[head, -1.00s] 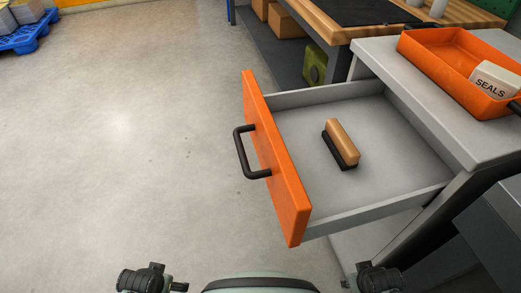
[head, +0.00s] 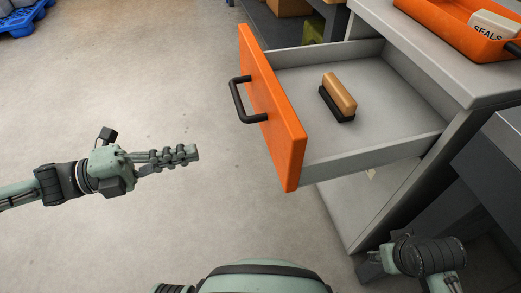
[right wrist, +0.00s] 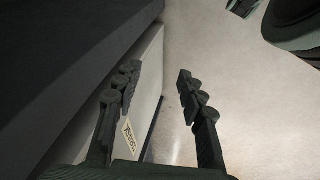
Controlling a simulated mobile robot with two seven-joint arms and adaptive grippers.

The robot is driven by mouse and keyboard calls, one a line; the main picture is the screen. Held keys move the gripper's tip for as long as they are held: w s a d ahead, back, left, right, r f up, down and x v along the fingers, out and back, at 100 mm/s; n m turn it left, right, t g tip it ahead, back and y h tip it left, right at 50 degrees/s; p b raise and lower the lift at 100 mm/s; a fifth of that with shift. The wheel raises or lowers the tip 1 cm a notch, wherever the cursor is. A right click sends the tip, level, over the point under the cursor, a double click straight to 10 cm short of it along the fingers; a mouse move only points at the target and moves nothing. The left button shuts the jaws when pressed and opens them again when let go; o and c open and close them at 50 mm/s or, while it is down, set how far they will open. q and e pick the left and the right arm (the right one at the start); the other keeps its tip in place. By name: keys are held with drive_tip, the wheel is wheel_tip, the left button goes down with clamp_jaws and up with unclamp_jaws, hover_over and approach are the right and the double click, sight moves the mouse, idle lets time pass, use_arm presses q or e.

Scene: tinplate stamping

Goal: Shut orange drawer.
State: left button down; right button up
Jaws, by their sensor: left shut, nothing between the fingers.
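The orange drawer front (head: 272,108) with its black bar handle (head: 240,100) stands pulled out from the grey cabinet (head: 470,90). The grey drawer tray (head: 375,128) is open to view and holds a brush (head: 338,97) with a wooden back and dark bristles. My left gripper (head: 196,152) is shut and empty, to the left of the drawer front and below the handle in the picture, apart from both. In the right wrist view my right gripper (right wrist: 158,76) is open, with nothing between its fingers, near a pale panel with a small label (right wrist: 129,135).
My right arm shows low at the right, beside the cabinet. A blue pallet (head: 22,20) lies far off at the top left. The floor left of the drawer is clear.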

use_arm(q)
drive_tip(key=p, duration=0.1)
approach(273, 138)
drive_tip(key=x, duration=0.6)
drive_tip(key=shift+r, duration=0.2)
drive_tip(key=shift+w+d, duration=0.1)
drive_tip(key=shift+d, duration=0.3)
use_arm(e)
drive_tip(key=x, duration=0.3)
drive_tip(key=shift+w+a+f, duration=0.1)
drive_tip(key=shift+a+f, duration=0.1)
drive_tip(key=shift+a, duration=0.1)
drive_tip(key=shift+w, duration=0.1)
drive_tip(key=shift+r, duration=0.1)
